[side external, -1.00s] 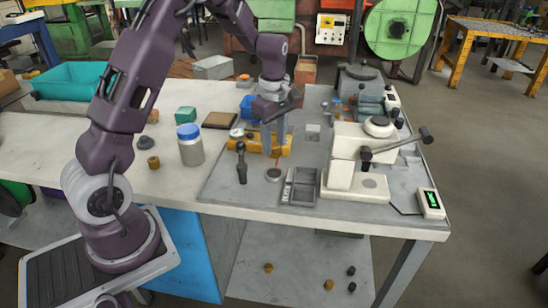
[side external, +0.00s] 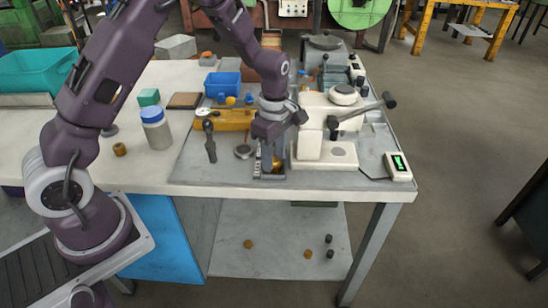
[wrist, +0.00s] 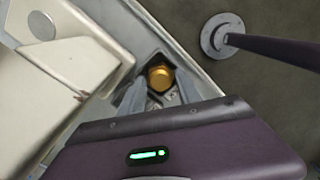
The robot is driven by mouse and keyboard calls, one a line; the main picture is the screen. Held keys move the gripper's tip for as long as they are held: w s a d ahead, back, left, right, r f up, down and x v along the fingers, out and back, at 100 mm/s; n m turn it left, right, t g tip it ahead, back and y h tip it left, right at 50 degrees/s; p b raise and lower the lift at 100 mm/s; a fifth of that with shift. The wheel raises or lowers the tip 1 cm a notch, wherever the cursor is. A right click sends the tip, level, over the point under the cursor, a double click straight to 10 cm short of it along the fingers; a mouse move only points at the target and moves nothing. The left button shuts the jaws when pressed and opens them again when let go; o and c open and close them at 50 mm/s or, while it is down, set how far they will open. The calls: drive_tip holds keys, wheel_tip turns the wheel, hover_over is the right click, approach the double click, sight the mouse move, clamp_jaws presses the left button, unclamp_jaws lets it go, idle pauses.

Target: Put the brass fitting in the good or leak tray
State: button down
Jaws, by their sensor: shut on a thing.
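The brass fitting (wrist: 160,77) shows in the wrist view as a round gold top between the two fingers of my gripper (wrist: 158,95). It is over or in a dark, square-walled pocket of the small grey tray (side external: 262,175); I cannot tell whether it touches the floor. In the side view, my gripper (side external: 271,166) points down at that tray, shut on the fitting (side external: 277,163), of which only a small gold patch shows. The fingers and wrist hide much of the tray.
A cream press (side external: 326,152) with a dark lever stands close right of the tray. A dark upright tool (side external: 209,140) and a round disc (side external: 244,151) stand to the left.

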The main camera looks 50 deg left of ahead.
drive_tip(key=shift+f, duration=0.3)
drive_tip(key=c, duration=0.8)
unclamp_jaws()
drive_tip(key=shift+f, duration=0.15)
drive_tip(key=shift+c, duration=0.2)
